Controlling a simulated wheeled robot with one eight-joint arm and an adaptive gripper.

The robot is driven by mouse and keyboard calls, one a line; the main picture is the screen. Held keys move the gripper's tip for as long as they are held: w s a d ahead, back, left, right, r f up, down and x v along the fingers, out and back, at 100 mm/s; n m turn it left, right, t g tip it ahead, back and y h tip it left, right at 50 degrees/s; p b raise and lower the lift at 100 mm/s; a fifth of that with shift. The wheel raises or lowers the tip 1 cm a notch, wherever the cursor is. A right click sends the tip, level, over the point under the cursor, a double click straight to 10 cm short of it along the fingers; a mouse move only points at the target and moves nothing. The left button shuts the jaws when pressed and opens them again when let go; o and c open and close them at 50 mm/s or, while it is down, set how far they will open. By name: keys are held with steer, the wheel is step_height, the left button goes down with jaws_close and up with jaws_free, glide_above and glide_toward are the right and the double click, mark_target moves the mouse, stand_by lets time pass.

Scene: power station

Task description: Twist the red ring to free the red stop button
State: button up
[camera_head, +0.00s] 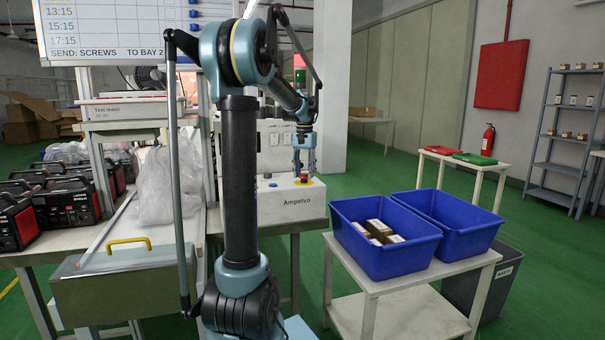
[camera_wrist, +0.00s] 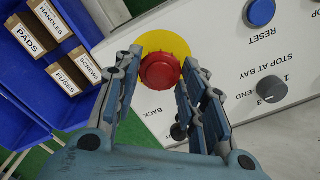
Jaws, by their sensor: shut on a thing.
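The red stop button (camera_wrist: 160,72) with its round red ring sits on a yellow disc (camera_wrist: 165,39) on the white control panel (camera_wrist: 230,60). In the head view the button (camera_head: 304,178) stands on top of the white box marked Ampelvo (camera_head: 270,208). My gripper (camera_wrist: 162,64) has one finger on each side of the button and is shut on the red ring. In the head view my gripper (camera_head: 304,165) points down onto it. The fingers partly hide the button's sides. Whether the button is pressed in or out cannot be told.
The panel also bears a blue reset button (camera_wrist: 261,12) and a grey selector knob (camera_wrist: 271,89). A blue bin (camera_head: 385,258) with small boxes stands on a white table right of the panel. A clear plastic bag (camera_head: 155,185) lies to the left.

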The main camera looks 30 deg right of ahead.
steer(key=shift+a+m, duration=0.1)
steer(key=shift+m, duration=0.5)
steer(key=o, duration=1.1)
steer(key=shift+w, duration=0.1)
steer(key=shift+c, duration=0.2)
step_height(320, 180, up, 12)
